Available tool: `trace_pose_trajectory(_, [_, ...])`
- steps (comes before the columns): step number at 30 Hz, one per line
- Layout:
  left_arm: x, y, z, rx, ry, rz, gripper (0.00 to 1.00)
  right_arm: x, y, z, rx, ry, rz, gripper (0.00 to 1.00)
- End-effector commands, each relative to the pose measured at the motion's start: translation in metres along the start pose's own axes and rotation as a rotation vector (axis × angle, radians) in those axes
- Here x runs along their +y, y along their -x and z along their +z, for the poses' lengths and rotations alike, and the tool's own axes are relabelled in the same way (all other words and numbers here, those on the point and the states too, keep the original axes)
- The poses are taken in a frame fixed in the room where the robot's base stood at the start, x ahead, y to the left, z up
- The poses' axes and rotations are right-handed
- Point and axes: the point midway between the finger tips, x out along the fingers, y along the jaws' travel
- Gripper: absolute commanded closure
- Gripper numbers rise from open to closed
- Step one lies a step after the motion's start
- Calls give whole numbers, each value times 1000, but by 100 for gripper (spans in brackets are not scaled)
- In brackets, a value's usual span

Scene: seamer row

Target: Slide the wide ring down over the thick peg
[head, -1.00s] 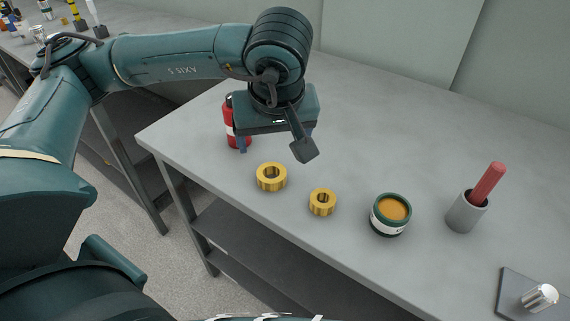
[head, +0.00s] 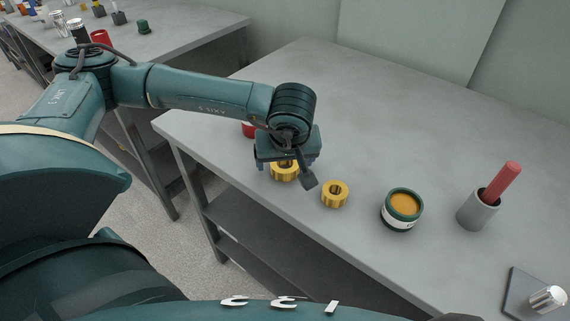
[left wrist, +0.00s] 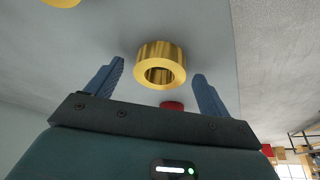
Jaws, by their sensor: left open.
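Two yellow ribbed rings lie on the grey table. The left one, which looks the wider (head: 285,175), is partly hidden under my left gripper; the smaller ring (head: 334,194) lies to its right. My left gripper (head: 289,163) is open and empty, pointing down just above the wider ring. In the left wrist view the wider ring (left wrist: 160,54) shows between the spread blue fingers (left wrist: 158,71), not visibly touched. A silver metallic peg (head: 548,298), probably the thick peg, stands on a dark square plate (head: 521,291) at the lower right. My right gripper is out of view.
A green-rimmed tin with orange contents (head: 403,210) stands right of the rings. A grey cup (head: 478,212) holding a red rod (head: 503,183) stands between tin and peg. A red can (head: 249,130) is mostly hidden behind my gripper. The table's back is clear.

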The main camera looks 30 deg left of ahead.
Motion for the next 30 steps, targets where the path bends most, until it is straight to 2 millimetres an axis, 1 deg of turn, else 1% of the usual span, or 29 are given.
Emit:
trace_pose_trajectory(6, [0, -1, 0, 0, 1, 1, 19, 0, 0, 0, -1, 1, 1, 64])
trace_pose_trajectory(25, [0, 0, 0, 0, 1, 1, 71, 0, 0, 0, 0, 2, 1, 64])
trace_pose_trajectory(30, [0, 0, -1, 1, 1, 2, 71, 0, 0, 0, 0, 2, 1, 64])
